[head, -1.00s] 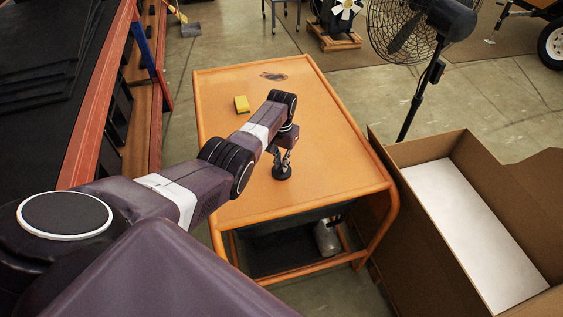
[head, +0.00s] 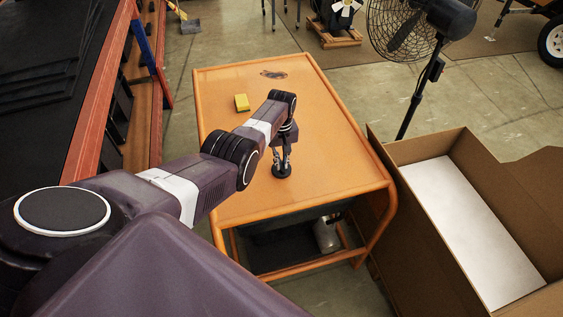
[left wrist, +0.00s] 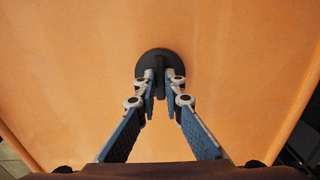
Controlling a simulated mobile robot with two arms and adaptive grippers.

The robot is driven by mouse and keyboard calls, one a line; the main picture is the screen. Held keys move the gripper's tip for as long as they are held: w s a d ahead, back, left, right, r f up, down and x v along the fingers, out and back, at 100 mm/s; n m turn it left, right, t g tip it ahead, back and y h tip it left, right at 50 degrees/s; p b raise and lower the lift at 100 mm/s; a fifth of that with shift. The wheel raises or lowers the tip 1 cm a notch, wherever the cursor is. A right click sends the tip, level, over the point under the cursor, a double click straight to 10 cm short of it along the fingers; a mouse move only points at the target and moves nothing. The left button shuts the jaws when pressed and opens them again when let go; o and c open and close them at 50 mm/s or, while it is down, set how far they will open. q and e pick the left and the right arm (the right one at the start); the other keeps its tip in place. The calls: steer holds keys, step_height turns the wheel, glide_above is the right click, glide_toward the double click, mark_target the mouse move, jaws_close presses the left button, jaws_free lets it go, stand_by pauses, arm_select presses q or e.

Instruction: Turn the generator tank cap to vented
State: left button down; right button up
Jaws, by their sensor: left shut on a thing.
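The black tank cap (head: 281,171) sits on the orange top of the generator (head: 235,205), toward its near right part. In the left wrist view the cap (left wrist: 151,55) is a round dark disc with a raised grip bar across its middle. My left gripper (head: 281,162) points down over the cap. In the left wrist view its two fingertips (left wrist: 160,90) are closed on either side of the bar. The bar's near end shows between the fingers, pointing roughly toward the wrist. Any marking on the cap is too small to read. My right gripper is not in view.
A yellow block (head: 242,102) lies on the orange top, and a dark smudge (head: 273,74) marks its far end. An open cardboard box (head: 425,215) and a black fan (head: 405,75) stand on the right. A dark platform with a red edge (head: 103,95) runs along the left.

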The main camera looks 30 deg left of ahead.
arm_select(q)
steer(key=shift+w+r, duration=0.15)
stand_by(0.3)
steer(key=c, duration=2)
jaws_free()
steer(key=shift+c, duration=0.2)
step_height(320, 180, up, 12)
